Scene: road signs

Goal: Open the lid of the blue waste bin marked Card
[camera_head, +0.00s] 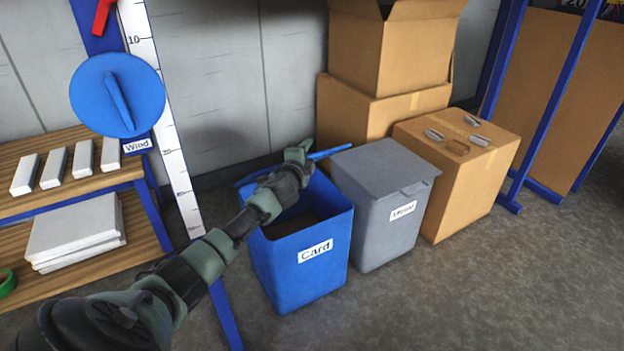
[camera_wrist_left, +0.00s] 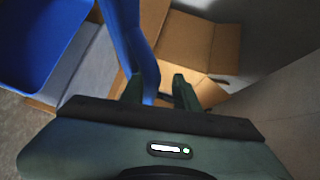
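The blue bin marked Card (camera_head: 300,262) stands on the floor in the head view, and I can see into its top. Its blue lid (camera_head: 330,152) is raised at the back and shows almost edge-on, partly hidden by my arm. My left gripper (camera_head: 302,152) is at the lid, above the bin's back. In the left wrist view the lid (camera_wrist_left: 146,50) runs as a blue strip down between the fingers, close to the left finger. A gap shows beside the right finger, so the gripper looks open around the lid. My right gripper is out of view.
A grey bin (camera_head: 385,225) with a closed lid stands right beside the blue one. Cardboard boxes (camera_head: 465,185) stand right of it and behind. A wooden shelf (camera_head: 60,265) and a white ruler post (camera_head: 175,150) are at left. The floor in front is clear.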

